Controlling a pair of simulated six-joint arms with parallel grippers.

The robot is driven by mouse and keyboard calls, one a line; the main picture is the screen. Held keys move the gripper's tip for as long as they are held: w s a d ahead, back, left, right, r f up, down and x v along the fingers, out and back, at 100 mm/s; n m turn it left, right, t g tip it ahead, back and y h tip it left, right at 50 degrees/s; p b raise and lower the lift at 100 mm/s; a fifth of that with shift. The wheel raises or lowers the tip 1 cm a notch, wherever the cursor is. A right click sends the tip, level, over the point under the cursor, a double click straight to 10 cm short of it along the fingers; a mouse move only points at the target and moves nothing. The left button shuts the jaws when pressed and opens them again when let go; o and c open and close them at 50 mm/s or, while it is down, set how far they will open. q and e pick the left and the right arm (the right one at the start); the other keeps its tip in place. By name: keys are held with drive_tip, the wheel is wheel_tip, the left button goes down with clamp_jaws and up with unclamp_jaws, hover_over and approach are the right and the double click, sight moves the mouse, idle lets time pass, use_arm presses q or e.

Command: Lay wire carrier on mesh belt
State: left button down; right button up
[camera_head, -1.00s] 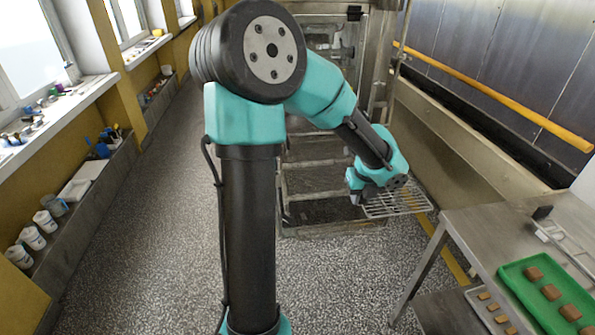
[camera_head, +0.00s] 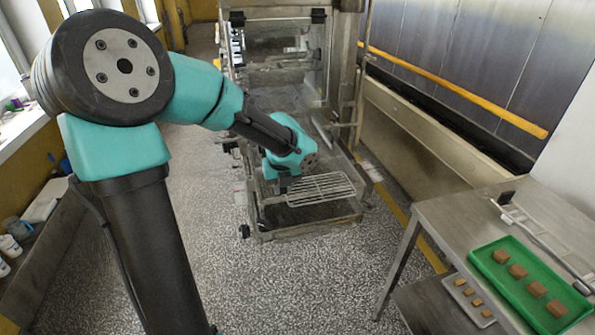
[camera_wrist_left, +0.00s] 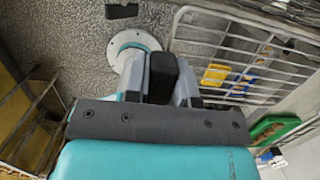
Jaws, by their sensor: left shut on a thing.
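The wire carrier (camera_head: 318,189) is a light metal grid, held roughly level by my left gripper (camera_head: 282,184) in front of the lower part of the machine (camera_head: 262,213). My left gripper is shut on it at its left end. In the left wrist view the fingers (camera_wrist_left: 166,76) close around a dark block, and a wire grid (camera_wrist_left: 235,62) spreads to the right. I cannot clearly make out the mesh belt; the carrier and arm cover part of the machine. My right gripper is not in view.
A steel table (camera_head: 440,217) stands at the right. A long ledge with a yellow rail (camera_head: 450,88) runs behind. The speckled floor is clear.

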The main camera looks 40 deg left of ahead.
use_arm(q)
drive_tip(key=w+a, duration=0.3)
drive_tip(key=w+a+f, duration=0.1)
drive_tip(key=w+a, duration=0.2)
drive_tip(key=a, duration=0.1)
drive_tip(key=w+a, duration=0.3)
drive_tip(key=a, duration=0.1)
drive_tip(key=shift+w+f, duration=0.2)
drive_tip(key=shift+w, duration=0.1)
drive_tip(key=shift+w+a, duration=0.2)
drive_tip(key=shift+w+a+f, duration=0.1)
drive_tip(key=shift+a+f, duration=0.05)
drive_tip(key=shift+f, duration=1.6)
drive_tip(key=shift+f, duration=0.1)
drive_tip(key=c, duration=1)
unclamp_jaws()
drive_tip(key=shift+o, duration=0.2)
